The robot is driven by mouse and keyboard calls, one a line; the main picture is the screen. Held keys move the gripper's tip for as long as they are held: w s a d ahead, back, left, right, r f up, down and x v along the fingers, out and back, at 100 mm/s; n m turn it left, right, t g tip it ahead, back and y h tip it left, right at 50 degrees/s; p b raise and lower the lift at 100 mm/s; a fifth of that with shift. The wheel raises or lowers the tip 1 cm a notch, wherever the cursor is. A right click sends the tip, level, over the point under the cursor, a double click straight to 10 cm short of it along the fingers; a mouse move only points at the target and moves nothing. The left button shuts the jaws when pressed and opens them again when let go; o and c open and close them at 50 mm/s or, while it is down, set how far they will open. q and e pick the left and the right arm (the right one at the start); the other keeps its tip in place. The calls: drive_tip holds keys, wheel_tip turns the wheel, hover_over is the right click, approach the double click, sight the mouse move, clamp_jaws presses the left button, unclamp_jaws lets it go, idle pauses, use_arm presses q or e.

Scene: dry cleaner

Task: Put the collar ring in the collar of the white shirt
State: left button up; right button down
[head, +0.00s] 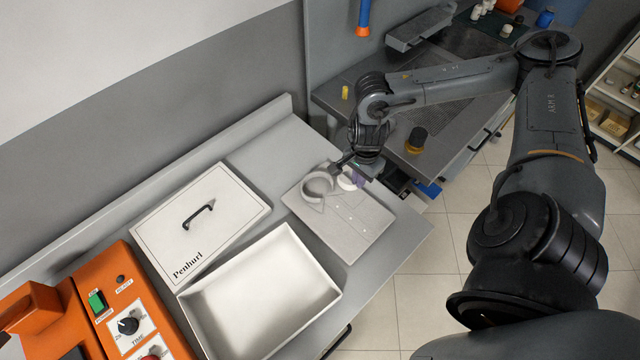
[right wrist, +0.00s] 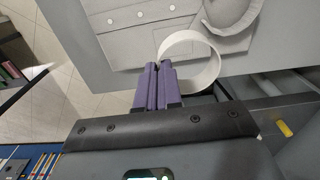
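The white shirt (head: 350,218) lies folded flat on the grey counter, looking light grey, with its raised round collar (head: 318,186) towards the back left. The collar also shows at the top right of the right wrist view (right wrist: 232,12). The collar ring (right wrist: 206,70) is a thin white band standing beside the collar, outside it. In the head view the ring (head: 346,184) is partly hidden by my right gripper (head: 357,177). The purple fingers (right wrist: 158,68) of the right gripper are shut on the near edge of the ring's band. My left gripper is not in view.
An empty white tray (head: 330,292) and a white lid (head: 160,225) with a black handle lie left of the shirt. An orange machine (head: 110,285) stands at the far left. A dark bottle (head: 416,140) stands on the metal table behind my right arm.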

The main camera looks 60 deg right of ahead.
drive_tip(key=w+f, duration=0.1)
drive_tip(key=w, duration=0.1)
drive_tip(key=w+a+f, duration=0.1)
drive_tip(key=w+f, duration=0.1)
drive_tip(key=w, duration=0.1)
drive_tip(key=w+f, duration=0.2)
drive_tip(key=w, duration=0.1)
drive_tip(key=shift+w+a+p, duration=0.15)
drive_tip(key=shift+a+p, duration=0.2)
drive_tip(key=shift+p, duration=0.05)
drive_tip(key=shift+w+a+f, duration=0.1)
drive_tip(key=shift+w+f, duration=0.3)
drive_tip(key=shift+w, duration=0.2)
drive_tip(key=shift+f, duration=1.95)
drive_tip(key=shift+f, duration=0.15)
drive_tip(key=shift+f, duration=0.15)
drive_tip(key=c, duration=1.3)
unclamp_jaws()
drive_tip(key=shift+r, duration=0.2)
